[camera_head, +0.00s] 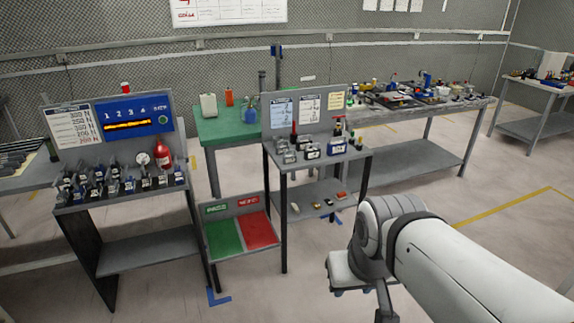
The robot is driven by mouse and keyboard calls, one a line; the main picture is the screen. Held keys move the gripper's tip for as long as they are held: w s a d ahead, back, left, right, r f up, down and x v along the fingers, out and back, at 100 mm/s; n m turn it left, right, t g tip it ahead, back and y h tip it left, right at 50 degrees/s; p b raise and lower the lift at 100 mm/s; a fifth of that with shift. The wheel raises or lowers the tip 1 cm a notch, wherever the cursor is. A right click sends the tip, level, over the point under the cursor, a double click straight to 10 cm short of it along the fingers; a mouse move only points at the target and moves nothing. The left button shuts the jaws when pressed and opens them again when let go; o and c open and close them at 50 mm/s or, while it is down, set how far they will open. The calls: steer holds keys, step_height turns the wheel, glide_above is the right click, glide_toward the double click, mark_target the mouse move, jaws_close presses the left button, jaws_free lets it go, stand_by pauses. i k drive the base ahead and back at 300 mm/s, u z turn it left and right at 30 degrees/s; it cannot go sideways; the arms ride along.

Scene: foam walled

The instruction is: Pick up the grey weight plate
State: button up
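I cannot single out a grey weight plate for sure; small grey and dark pieces are too small to tell apart. Several grey and black block-like pieces stand on the top of the middle grey stand (322,166). More dark pieces with pale labels stand on the left grey stand (130,198), beside a red bottle (163,156). My white arm reaches in from the lower right, in front of the middle stand's right side. The end of my arm (352,273) shows as a pale block with dark parts below, apart from all pieces. Its fingers cannot be made out.
A low tray with green (224,238) and red (257,229) panels sits between the stands. A green table (212,129) stands behind. A long cluttered bench (440,112) is at the back right. Small items lie on the middle stand's lower shelf (300,193).

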mark_target(288, 159)
steer(key=z, duration=0.85)
steer(key=i, duration=2)
steer(key=u, duration=0.65)
steer(key=i, duration=1.1)
steer(key=u, duration=0.8)
